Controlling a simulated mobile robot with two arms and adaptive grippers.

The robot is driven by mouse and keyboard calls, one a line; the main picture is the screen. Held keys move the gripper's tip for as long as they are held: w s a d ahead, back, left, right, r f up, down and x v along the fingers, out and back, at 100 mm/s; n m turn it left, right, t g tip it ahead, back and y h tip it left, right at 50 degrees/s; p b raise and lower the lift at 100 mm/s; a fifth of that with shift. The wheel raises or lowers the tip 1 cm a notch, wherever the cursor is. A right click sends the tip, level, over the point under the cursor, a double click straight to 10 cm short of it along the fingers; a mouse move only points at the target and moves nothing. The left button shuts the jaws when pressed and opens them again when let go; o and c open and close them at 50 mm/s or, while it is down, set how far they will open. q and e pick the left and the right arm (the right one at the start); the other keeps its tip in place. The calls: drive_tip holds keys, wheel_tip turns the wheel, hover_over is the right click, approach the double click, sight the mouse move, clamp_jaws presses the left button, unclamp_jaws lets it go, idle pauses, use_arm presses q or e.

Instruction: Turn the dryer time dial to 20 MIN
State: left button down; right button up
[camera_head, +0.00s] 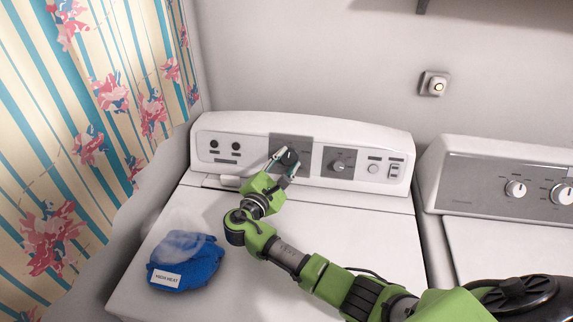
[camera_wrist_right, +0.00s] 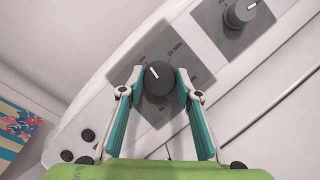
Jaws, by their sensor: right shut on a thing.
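The dryer time dial (camera_head: 290,157) is a dark round knob on a grey panel of the left machine's console. In the right wrist view the dial (camera_wrist_right: 158,80) has a white pointer line aimed to the upper left. Print that looks like "20 MIN" (camera_wrist_right: 175,48) lies above and right of the dial, off the pointer's line. My right gripper (camera_head: 284,161) is shut on the dial, with one teal finger on each side in the wrist view (camera_wrist_right: 158,84). The fingers hide parts of the panel's print. My left gripper is not in view.
A second knob (camera_head: 339,166) sits right of the time dial on the same console. A blue bag (camera_head: 188,268) labelled "HIGH HEAT" lies on the white machine's top (camera_head: 345,240), left of my arm. Another white machine (camera_head: 493,170) stands at the right. A patterned curtain hangs left.

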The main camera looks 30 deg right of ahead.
drive_tip(key=m+g+b, duration=0.1)
drive_tip(key=m, duration=0.2)
drive_tip(key=shift+a+f+b, duration=0.1)
drive_tip(key=shift+f+b, duration=0.1)
drive_tip(key=shift+b, duration=0.15)
drive_tip(key=m+g, duration=0.1)
drive_tip(key=m, duration=0.1)
drive_tip(key=m+b, duration=0.1)
drive_tip(key=m, duration=0.1)
drive_tip(key=shift+w+r+g+b, duration=0.1)
drive_tip(key=shift+r+g+b, duration=0.05)
drive_tip(key=shift+g+b, duration=0.2)
drive_tip(key=m+g, duration=0.1)
drive_tip(key=m, duration=0.1)
drive_tip(key=shift+r+m+y, duration=0.1)
drive_tip(key=shift+m+y, duration=0.2)
drive_tip(key=shift+m, duration=0.1)
drive_tip(key=shift+r+m+g+y+b, duration=0.1)
drive_tip(key=shift+m+g+y+b, duration=0.4)
drive_tip(key=shift+m, duration=1.1)
drive_tip(key=o, duration=1.1)
drive_tip(key=shift+w, duration=0.1)
